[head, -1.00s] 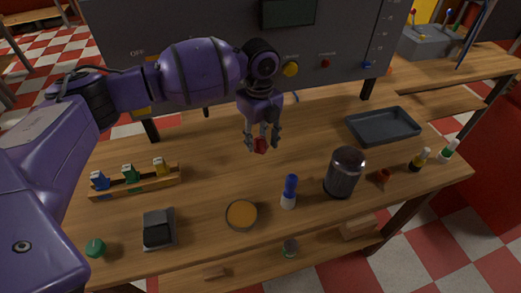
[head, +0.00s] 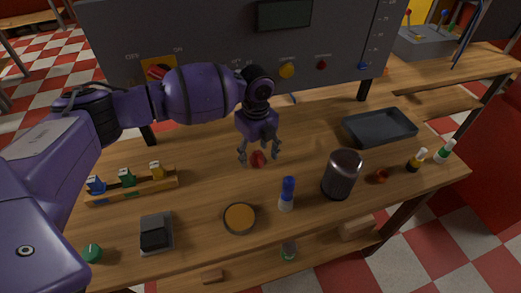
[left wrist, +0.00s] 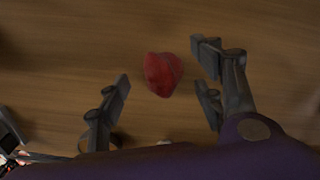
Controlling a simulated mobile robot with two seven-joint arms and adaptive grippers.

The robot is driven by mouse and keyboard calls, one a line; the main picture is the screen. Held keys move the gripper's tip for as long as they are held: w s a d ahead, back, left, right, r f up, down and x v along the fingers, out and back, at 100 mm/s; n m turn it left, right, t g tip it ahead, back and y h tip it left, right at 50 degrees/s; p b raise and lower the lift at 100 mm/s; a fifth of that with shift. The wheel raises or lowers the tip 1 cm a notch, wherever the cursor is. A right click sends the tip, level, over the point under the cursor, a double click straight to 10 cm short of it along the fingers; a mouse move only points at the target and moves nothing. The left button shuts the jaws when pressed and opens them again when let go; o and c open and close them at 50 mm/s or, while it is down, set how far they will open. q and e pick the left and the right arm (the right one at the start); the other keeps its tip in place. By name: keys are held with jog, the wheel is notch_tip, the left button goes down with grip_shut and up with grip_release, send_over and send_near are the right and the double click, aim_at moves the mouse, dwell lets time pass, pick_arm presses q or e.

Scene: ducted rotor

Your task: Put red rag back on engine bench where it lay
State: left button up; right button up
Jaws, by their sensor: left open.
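The red rag (head: 258,159) is a small crumpled lump on the wooden engine bench (head: 320,128), around the middle of its top. In the left wrist view the red rag (left wrist: 162,74) lies on bare wood between and just beyond the fingers. My left gripper (head: 259,160) is open above the rag, its fingers spread on either side of it and apart from it. The fingers also show in the left wrist view (left wrist: 165,88). My right gripper is not in view.
A dark tray (head: 380,127) sits at the back right. A dark canister (head: 341,174), a blue-capped bottle (head: 287,194), an orange-topped round tin (head: 239,218) and a black box (head: 156,233) stand along the front. A wooden rack (head: 131,187) is at left. A grey control panel (head: 220,45) stands behind.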

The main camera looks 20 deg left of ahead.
aim_at(257, 152)
pick_arm(q)
notch_tip(257, 152, up, 12)
dwell(0.6)
